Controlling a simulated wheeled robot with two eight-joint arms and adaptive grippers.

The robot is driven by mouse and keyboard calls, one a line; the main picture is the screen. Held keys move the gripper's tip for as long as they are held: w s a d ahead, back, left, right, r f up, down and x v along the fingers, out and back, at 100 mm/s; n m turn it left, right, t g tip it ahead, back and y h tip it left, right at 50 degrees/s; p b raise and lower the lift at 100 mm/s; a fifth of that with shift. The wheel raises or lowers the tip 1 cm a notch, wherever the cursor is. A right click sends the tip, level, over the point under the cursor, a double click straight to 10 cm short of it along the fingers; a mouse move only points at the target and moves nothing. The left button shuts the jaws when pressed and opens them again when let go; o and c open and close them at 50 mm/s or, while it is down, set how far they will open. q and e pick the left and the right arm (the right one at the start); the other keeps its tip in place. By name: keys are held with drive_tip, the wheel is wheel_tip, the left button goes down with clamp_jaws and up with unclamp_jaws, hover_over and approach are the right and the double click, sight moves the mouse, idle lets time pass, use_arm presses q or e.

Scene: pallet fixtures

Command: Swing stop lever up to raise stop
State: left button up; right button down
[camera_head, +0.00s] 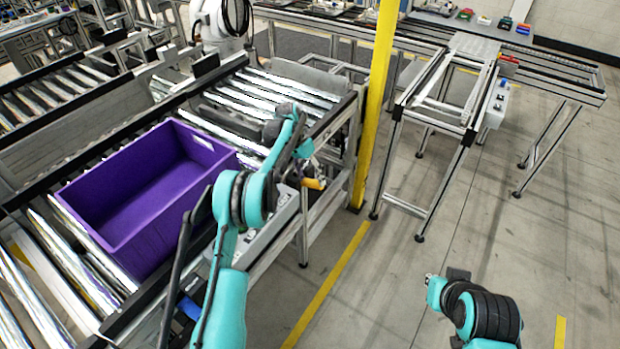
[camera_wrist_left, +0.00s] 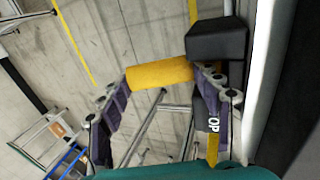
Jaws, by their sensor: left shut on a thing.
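The stop lever has a yellow cylindrical handle, seen at the rail's right side in the head view (camera_head: 314,184). In the left wrist view the yellow handle (camera_wrist_left: 158,74) lies between my fingers, with a black block (camera_wrist_left: 217,40) at its right end. My left gripper (camera_wrist_left: 165,82) is shut on this handle. In the head view the left gripper (camera_head: 306,170) is small and partly hidden by its own arm. A label reading "OP", with a yellow strip (camera_wrist_left: 213,148) below it, shows behind the right finger. The stop itself cannot be made out.
A purple bin (camera_head: 165,258) sits on the roller conveyor (camera_head: 275,88) left of my arm. A yellow post (camera_head: 376,105) stands just beyond the lever. Another conveyor frame (camera_head: 440,105) stands at the back right. The floor between is clear.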

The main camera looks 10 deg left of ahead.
use_arm(q)
drive_tip(key=shift+w+a+r+g+h, duration=0.15)
drive_tip(key=shift+a+r+g+h, duration=0.15)
drive_tip(key=shift+h, duration=0.4)
drive_tip(key=o, duration=1.7)
drive_tip(key=shift+a+r, duration=0.1)
